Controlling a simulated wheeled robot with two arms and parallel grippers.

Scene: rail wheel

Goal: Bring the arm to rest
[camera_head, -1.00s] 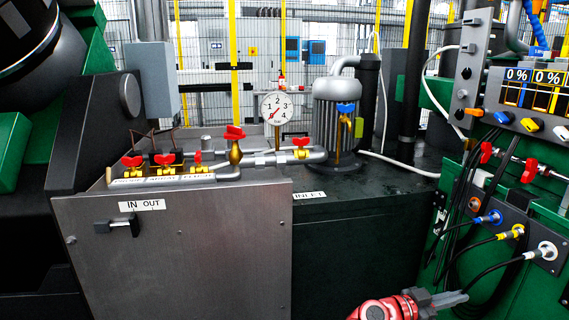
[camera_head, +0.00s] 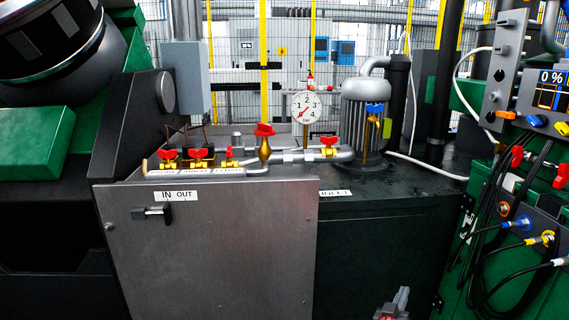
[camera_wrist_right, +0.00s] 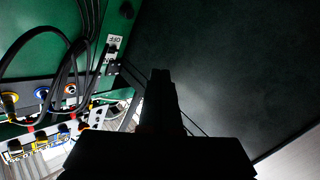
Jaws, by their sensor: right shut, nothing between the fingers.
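My right gripper (camera_head: 402,298) shows at the bottom edge of the head view, right of centre, in front of the dark cabinet (camera_head: 385,235). Only its grey fingers and a bit of the red wrist are in the picture. Its fingers are together with nothing between them. In the right wrist view the gripper (camera_wrist_right: 161,78) is a dark silhouette, with the dark cabinet face behind it and to its right. It appears apart from everything around it. My left gripper is not in view.
A green panel (camera_head: 478,240) with cables and coloured connectors stands at the right. A steel cabinet (camera_head: 225,255) with an IN OUT label is at the left. Red-handled valves (camera_head: 200,155), a pressure gauge (camera_head: 305,107) and a grey pump (camera_head: 367,110) stand on top.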

